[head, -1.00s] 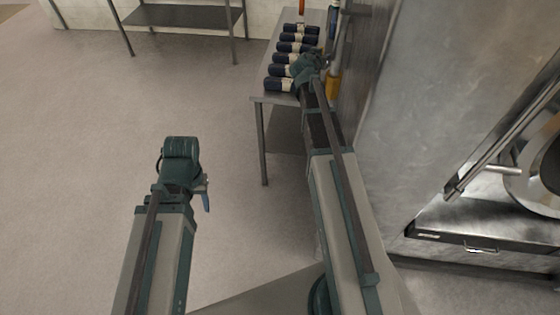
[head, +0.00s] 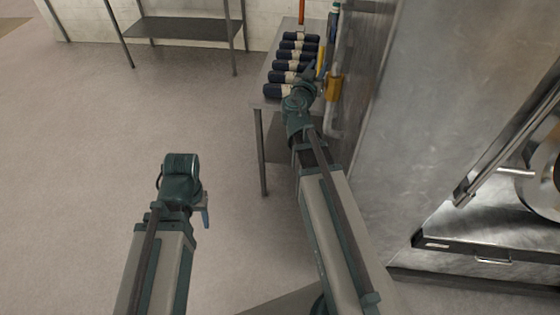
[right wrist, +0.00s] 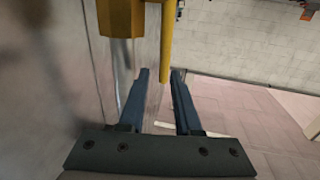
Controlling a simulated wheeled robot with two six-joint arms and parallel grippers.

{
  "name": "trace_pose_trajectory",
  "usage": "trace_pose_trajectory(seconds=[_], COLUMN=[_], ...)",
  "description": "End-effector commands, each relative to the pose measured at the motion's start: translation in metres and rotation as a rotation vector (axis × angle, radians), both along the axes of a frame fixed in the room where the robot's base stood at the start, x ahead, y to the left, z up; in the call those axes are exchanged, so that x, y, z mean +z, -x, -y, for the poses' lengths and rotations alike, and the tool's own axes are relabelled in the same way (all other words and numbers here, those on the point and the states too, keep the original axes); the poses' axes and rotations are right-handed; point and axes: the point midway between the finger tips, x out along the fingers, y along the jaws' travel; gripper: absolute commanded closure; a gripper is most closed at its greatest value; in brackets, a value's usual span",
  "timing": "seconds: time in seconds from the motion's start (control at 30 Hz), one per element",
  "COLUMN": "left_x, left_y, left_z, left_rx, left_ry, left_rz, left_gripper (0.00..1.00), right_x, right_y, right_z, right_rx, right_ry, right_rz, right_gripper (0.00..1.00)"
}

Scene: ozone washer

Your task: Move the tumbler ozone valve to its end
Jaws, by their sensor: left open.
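The ozone valve appears as orange-yellow parts on the pipework beside the steel machine. Its orange body (head: 334,88) shows in the head view and at the top of the right wrist view (right wrist: 121,18). A yellow bar (right wrist: 167,45) hangs beside that body. My right gripper (right wrist: 159,75) is open, its two blue fingers apart. The bar's lower end appears between or just beyond the fingertips; contact cannot be told. In the head view my right gripper (head: 312,72) is left of the valve. My left gripper (head: 205,214) is open, low over the floor, far from the valve.
A steel table (head: 258,101) with several dark bottles (head: 290,64) stands left of the right gripper. The machine's steel side wall (head: 405,130) is close on the right. A low shelf (head: 185,28) stands at the back. The floor on the left is clear.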

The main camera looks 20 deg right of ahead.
Motion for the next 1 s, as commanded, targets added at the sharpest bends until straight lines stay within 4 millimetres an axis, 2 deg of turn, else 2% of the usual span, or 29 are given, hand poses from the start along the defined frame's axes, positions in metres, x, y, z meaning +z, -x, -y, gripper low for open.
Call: trace_pose_trajectory(seconds=[0.03,0.37,0.5,1.0], left_x=[0.000,0.000,-0.014,-0.042], left_y=[0.000,0.000,0.000,0.000], left_z=[0.000,0.000,0.000,0.000], left_rx=[0.000,0.000,0.000,0.000], left_ry=[0.000,0.000,0.000,0.000], left_rz=[0.000,0.000,0.000,0.000], left_gripper=[0.50,0.50,0.50,0.50], right_x=[0.000,0.000,-0.029,-0.114], right_y=[0.011,0.057,0.058,0.078], right_z=[-0.009,-0.051,-0.058,-0.092], right_rx=[0.003,0.004,-0.030,-0.076], right_ry=[0.000,-0.001,-0.026,-0.111], right_rz=[0.000,-0.001,-0.070,-0.365], right_gripper=[0.68,0.68,0.68,0.68])
